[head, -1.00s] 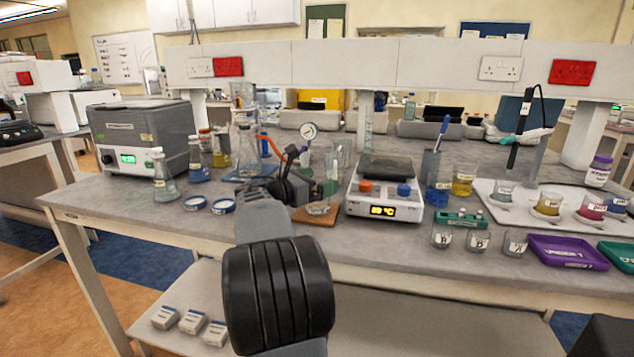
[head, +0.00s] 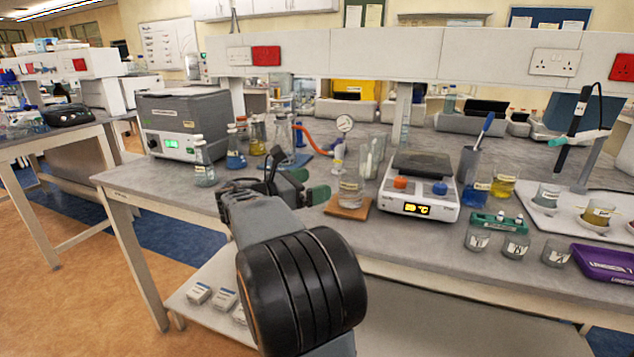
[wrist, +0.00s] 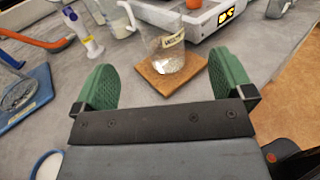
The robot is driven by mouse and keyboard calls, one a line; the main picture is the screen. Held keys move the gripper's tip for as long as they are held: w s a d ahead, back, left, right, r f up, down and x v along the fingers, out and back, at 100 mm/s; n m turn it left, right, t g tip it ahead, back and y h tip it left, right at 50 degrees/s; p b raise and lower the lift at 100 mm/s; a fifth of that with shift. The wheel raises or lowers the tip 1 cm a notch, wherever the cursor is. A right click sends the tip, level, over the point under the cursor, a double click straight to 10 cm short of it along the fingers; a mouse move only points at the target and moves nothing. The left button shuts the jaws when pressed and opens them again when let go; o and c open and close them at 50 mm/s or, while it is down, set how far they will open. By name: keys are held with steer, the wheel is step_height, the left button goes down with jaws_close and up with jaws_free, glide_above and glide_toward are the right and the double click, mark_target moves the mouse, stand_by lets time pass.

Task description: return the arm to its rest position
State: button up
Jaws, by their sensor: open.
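My gripper (head: 307,185) is open and empty, its green finger pads apart, above the front part of the bench. In the wrist view the two pads of my gripper (wrist: 165,85) stand wide apart with nothing held between them. A labelled glass beaker (head: 350,190) stands upright on a brown square mat (head: 347,211), to the right of my gripper in the head view. In the wrist view the beaker (wrist: 169,50) and mat (wrist: 163,84) lie ahead, beyond the pads. My arm reaches up from the bottom of the head view and hides part of the bench's front edge.
A hotplate (head: 418,190) with a lit display stands right of the beaker. A grey boxy instrument (head: 185,122) and several flasks stand on the left. Open floor (head: 100,265) lies left of the bench.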

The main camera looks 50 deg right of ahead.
stand_by(0.6)
steer(key=s+a+r+m+t+y+p, duration=0.1)
steer(key=a+m+t+y+p, duration=0.4)
steer(key=a, duration=1.1)
steer(key=s+a+r+m+t+y+p, duration=0.1)
steer(key=s+a+m+t+y+p, duration=0.3)
steer(key=a+p, duration=1.2)
steer(key=m+t+y+p, duration=0.1)
steer(key=m+y, duration=0.3)
steer(key=y, duration=0.3)
steer(key=shift+r+y, duration=0.25)
steer(key=shift+y, duration=0.05)
